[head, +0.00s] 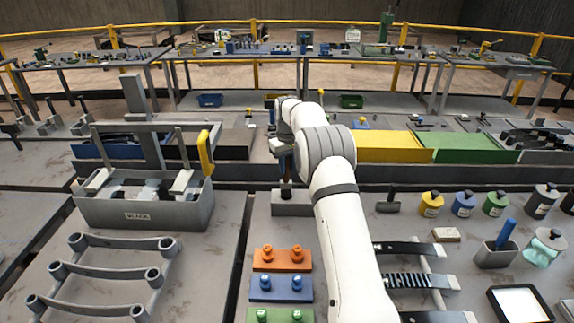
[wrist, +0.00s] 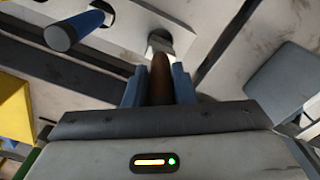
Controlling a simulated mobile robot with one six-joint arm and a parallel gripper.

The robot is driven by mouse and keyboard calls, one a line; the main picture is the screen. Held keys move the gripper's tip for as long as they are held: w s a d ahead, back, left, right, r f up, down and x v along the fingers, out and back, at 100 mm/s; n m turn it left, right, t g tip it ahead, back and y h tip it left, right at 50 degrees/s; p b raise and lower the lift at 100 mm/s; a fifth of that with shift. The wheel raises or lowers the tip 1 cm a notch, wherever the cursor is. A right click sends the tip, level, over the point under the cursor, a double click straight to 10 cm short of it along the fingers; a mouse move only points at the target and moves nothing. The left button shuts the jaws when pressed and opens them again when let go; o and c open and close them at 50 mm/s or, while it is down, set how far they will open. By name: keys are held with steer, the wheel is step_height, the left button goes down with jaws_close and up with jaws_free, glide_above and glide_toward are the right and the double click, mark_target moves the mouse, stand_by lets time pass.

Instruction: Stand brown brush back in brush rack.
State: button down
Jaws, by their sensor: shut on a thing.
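My gripper (head: 286,160) is shut on the brown brush (wrist: 160,78), whose brown handle shows between the blue fingers in the wrist view. In the head view the gripper points down over a grey block (head: 292,205), which looks like the brush rack. A dark part of the brush (head: 286,182) shows just above the block. I cannot tell whether the brush is in a hole or only over it. In the wrist view a blue handle (wrist: 75,32) stands to the left of the gripper. My arm hides part of the block's right side.
A grey bin (head: 145,212) with a yellow handle stands left. Orange (head: 282,260) and blue (head: 281,289) peg blocks lie in front. Jars, including a yellow one (head: 431,204), and a grey cup (head: 497,255) with a blue handle stand right. Yellow and green trays lie behind.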

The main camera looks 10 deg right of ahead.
mark_target(287, 183)
steer(key=shift+f+b, duration=1.4)
steer(key=shift+f, duration=1.45)
steer(key=c, duration=1.1)
jaws_free()
steer(key=shift+o, duration=0.3)
steer(key=o, duration=0.4)
steer(key=shift+r+p, duration=2.35)
steer(key=shift+r, duration=1.15)
